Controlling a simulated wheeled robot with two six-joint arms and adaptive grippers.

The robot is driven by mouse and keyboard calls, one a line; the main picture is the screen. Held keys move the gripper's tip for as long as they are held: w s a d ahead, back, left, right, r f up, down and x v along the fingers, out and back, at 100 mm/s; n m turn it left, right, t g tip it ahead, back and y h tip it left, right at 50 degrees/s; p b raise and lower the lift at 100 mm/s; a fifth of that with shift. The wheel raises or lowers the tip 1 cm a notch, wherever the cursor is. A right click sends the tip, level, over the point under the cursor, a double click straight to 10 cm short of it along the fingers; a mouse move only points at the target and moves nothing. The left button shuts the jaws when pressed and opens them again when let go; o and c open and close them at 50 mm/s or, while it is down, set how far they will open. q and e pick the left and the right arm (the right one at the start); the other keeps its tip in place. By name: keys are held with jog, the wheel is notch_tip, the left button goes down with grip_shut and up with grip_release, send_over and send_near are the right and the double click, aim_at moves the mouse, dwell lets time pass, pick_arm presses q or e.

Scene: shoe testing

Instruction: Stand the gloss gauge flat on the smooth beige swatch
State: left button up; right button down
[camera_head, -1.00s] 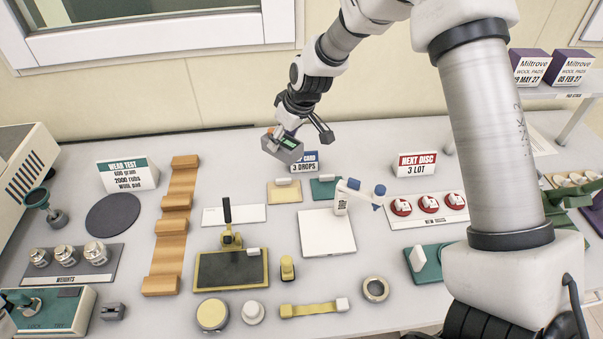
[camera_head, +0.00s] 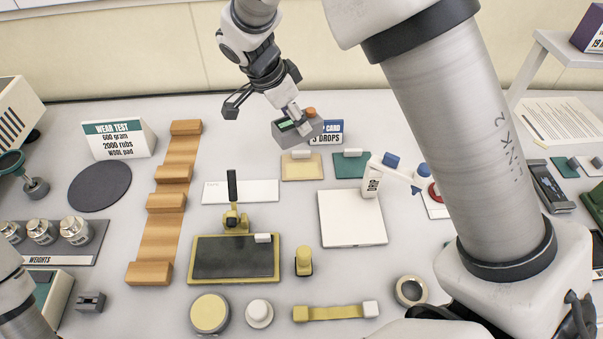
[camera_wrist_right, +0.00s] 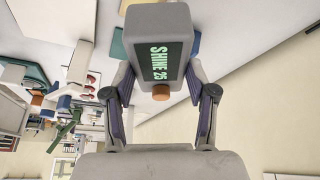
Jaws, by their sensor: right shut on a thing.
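The gloss gauge (camera_head: 300,130) is a grey box with a green display and an orange knob. My right gripper (camera_head: 294,117) is shut on it. In the right wrist view, the gauge (camera_wrist_right: 158,25) sits between both fingers and its display reads SHINE 25. The smooth beige swatch (camera_head: 302,172) lies on the table with a small white tab at its back edge. The gauge appears above and just behind this swatch, apart from its beige face. The exact height is hard to tell. My left gripper is out of view; only part of my left arm shows at lower left.
A green swatch (camera_head: 351,170) lies right of the beige one. A white strip (camera_head: 240,193) lies left, beside a wooden rack (camera_head: 165,220).

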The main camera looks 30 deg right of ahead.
jog(key=m, duration=0.1)
jog(key=s+m+g, duration=0.1)
jog(key=m, duration=0.1)
jog(key=m+g, duration=0.1)
jog(key=shift+s+r+m, duration=0.3)
jog(key=shift+r+m, duration=0.1)
jog(key=shift+s+f+m, duration=0.15)
jog(key=shift+f+m, duration=0.1)
jog(key=shift+m, duration=0.15)
notch_tip(320, 180, down, 9)
jog(key=shift+r+p, duration=0.15)
jog(key=shift+p, duration=0.6)
jog(key=shift+f, duration=0.45)
jog(key=shift+c, duration=1.7)
grip_release()
